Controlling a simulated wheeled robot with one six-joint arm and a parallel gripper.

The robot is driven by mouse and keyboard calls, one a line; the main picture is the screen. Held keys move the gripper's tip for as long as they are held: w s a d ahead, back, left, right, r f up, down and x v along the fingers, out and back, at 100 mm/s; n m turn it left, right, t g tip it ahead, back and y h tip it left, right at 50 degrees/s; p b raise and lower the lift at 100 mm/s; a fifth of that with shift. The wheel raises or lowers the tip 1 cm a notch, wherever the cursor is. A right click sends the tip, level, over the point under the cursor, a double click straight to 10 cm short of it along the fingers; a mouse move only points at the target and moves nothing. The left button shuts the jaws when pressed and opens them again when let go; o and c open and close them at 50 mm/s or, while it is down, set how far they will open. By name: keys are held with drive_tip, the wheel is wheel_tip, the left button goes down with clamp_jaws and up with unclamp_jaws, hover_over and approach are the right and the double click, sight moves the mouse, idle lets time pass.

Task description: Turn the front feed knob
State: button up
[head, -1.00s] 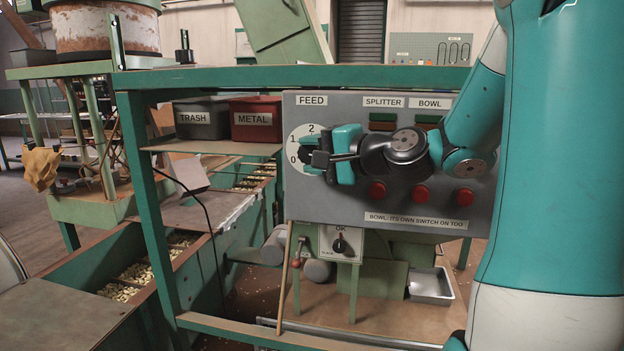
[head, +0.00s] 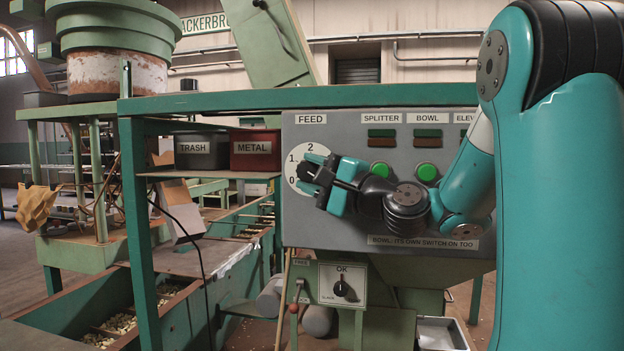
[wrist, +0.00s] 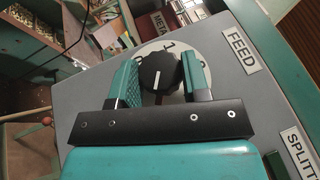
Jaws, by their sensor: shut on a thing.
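The front feed knob (wrist: 158,72) is black and ridged, on a round white dial under the FEED label. In the wrist view my gripper (wrist: 156,80) has one finger on each side of it and is shut on it. A pale mark shows on the knob's edge nearest my gripper; I cannot tell which number it is set to. In the head view the dial (head: 296,163) shows 0, 1 and 2 at its left and top, and my gripper (head: 313,176) covers its right part and much of the knob (head: 304,170).
The grey panel (head: 345,226) carries green buttons (head: 428,172) right of the dial, above my wrist. A TRASH bin (head: 202,149) and a red METAL bin (head: 254,150) stand on the shelf at left.

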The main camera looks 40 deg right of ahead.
drive_tip(key=o, duration=0.9)
drive_tip(key=shift+o, duration=0.2)
drive_tip(key=b+v, duration=0.7)
drive_tip(key=b, duration=1)
drive_tip(key=shift+s, duration=0.25)
drive_tip(key=shift+d, duration=0.1)
